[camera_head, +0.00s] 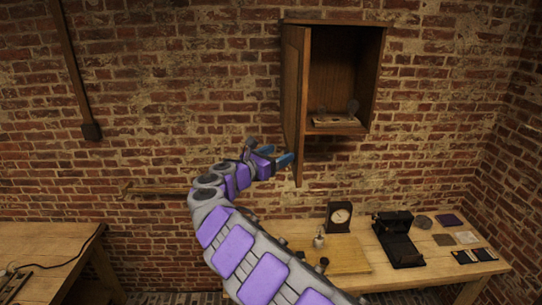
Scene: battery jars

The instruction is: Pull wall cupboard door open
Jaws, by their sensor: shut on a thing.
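The wooden wall cupboard (345,72) hangs on the brick wall at the upper middle. Its door (296,85) is hinged on the left and stands wide open, swung out from the wall, so the inside shows. My gripper (280,157) has blue fingers and is at the lower left of the door, at its near bottom part. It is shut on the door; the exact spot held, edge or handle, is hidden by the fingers. My purple and grey arm reaches up to it from the bottom of the view.
A few small items sit on the cupboard's bottom shelf (336,127). Below, a wooden table (440,275) holds a small clock (339,217), a black device (398,240) and a board (345,258). Another table (45,245) stands at the left. A wooden bar (155,189) is near the wall.

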